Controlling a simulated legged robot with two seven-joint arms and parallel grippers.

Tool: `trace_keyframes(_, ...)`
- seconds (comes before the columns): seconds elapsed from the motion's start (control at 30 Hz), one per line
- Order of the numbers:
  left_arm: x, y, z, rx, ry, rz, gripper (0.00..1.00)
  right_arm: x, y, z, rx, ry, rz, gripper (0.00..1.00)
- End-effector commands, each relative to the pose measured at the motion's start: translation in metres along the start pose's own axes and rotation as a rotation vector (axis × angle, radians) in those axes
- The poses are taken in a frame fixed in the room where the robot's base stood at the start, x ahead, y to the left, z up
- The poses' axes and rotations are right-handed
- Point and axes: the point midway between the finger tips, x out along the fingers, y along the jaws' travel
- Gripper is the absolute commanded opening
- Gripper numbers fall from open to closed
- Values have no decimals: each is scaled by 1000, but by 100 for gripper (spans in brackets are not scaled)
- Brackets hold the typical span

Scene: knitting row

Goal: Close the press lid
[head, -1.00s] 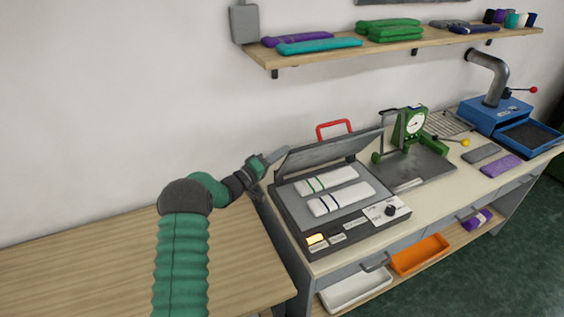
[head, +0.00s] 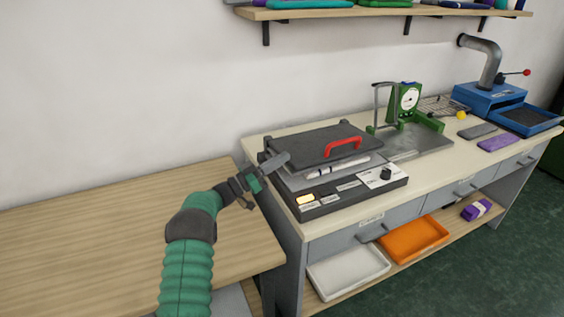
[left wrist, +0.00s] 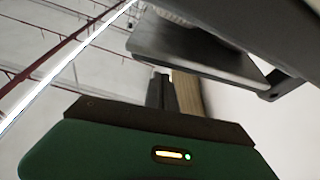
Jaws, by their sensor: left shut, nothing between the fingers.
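The press (head: 352,196) stands at the left end of the cream bench. Its dark grey lid (head: 300,146), with a red handle (head: 343,143), is lowered close over the base. A gap shows at the front, where part of a white knitted piece (head: 340,169) with a dark stripe lies on the bed. My left gripper (head: 276,161) is shut and empty at the lid's left edge; I cannot tell whether it touches. A dark flat panel, likely the lid (left wrist: 195,50), shows in the left wrist view. My right gripper is not in view.
A green gauge stand (head: 406,105) is right of the press. A blue machine (head: 490,98) with a pipe stands farther right. White (head: 347,272) and orange (head: 412,240) trays sit below the bench. The wooden table (head: 90,245) at left is bare. A shelf (head: 390,12) hangs above.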

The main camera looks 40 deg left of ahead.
Motion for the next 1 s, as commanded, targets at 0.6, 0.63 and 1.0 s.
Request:
trace_keyframes(0.6,-11,-5,34,37,-5,13,0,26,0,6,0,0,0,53)
trace_keyframes(0.63,-11,-6,34,37,-6,13,0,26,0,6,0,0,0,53)
trace_keyframes(1.0,-10,-5,35,33,-12,10,0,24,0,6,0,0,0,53)
